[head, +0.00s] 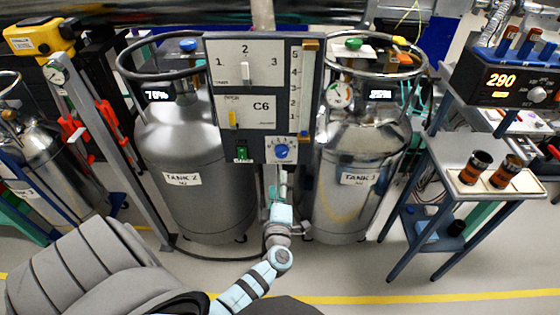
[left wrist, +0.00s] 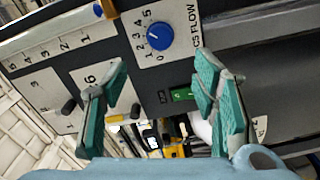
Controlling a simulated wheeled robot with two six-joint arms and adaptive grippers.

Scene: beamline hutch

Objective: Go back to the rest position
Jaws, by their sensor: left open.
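My left gripper (head: 283,180) is just below the grey control panel (head: 214,112) in the head view, at the end of my pale blue arm. In the left wrist view its two teal fingers (left wrist: 163,75) are spread wide with nothing between them. A blue dial knob (head: 281,151) on the panel lies just beyond the fingertips. The knob also shows in the left wrist view (left wrist: 159,36), clear of both fingers. A green switch (head: 242,153) sits beside the knob. My right gripper does not show.
Tank 2 (head: 190,135) and another steel tank (head: 360,150) stand on either side of the panel. A blue-grey cart (head: 440,150) at right carries a tray with two brown cylinders and a box reading 290. A metal post (head: 100,145) stands left. Floor in front is open.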

